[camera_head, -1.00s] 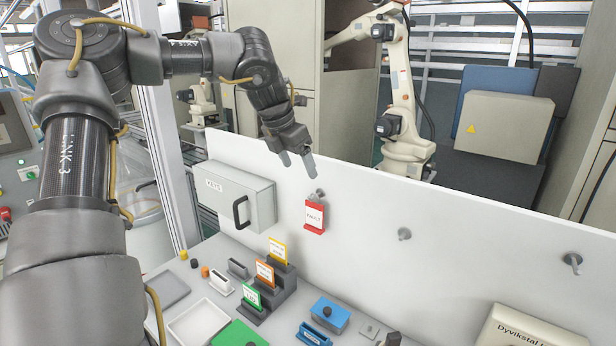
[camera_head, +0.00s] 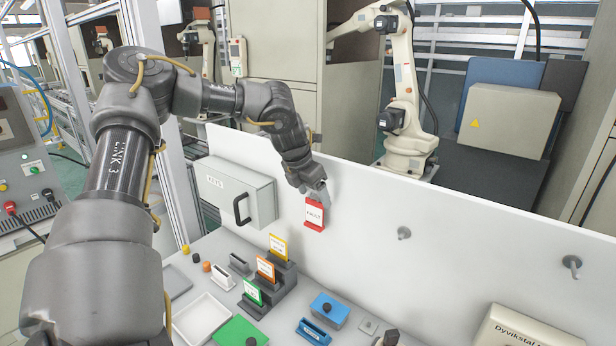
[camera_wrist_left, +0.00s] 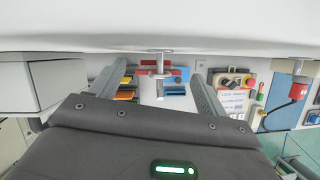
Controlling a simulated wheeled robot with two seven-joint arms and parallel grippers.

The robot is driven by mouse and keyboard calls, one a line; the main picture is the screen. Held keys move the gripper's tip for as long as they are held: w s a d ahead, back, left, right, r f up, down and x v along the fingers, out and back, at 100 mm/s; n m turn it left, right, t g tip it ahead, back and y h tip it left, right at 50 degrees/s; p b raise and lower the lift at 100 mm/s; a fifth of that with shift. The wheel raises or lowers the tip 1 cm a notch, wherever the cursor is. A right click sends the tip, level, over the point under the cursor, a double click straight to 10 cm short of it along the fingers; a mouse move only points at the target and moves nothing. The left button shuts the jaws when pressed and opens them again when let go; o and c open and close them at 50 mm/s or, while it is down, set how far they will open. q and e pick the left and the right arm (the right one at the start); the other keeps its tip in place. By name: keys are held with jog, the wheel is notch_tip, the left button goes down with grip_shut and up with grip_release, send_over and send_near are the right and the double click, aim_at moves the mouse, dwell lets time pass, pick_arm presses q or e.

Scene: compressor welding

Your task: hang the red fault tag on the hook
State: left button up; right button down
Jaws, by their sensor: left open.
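The red fault tag (camera_head: 314,215) with a white label hangs upright against the white panel, at the first wall hook from the left. My left gripper (camera_head: 318,197) is at the tag's top and covers that hook in the head view. Its jaws are open. In the left wrist view, the left gripper's (camera_wrist_left: 160,75) two fingers stand on either side of the grey hook (camera_wrist_left: 160,62) and the tag's red top edge (camera_wrist_left: 148,62), with gaps visible on both sides. My right gripper is not in view.
Two bare hooks (camera_head: 404,233) (camera_head: 572,264) are on the panel (camera_head: 470,240) to the right. A grey key box (camera_head: 236,190) with a black handle is close left of the gripper. Below stand coloured tags in a stepped holder (camera_head: 283,281), a white tray (camera_head: 203,318) and a blue block (camera_head: 330,310).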

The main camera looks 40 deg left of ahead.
pick_arm(q)
jog(key=shift+w+f, duration=0.2)
jog(key=shift+f, duration=0.35)
jog(key=c, duration=1.4)
jog(key=shift+r, duration=0.7)
jog(key=shift+d, duration=0.1)
jog(key=shift+s+f, duration=0.1)
jog(key=shift+s, duration=0.75)
jog(key=shift+s+d+b, duration=0.15)
jog(key=shift+s+b, duration=0.25)
jog(key=shift+s, duration=0.75)
jog(key=shift+s+d+b, duration=0.15)
jog(key=shift+s+b, duration=0.2)
jog(key=shift+s, duration=0.8)
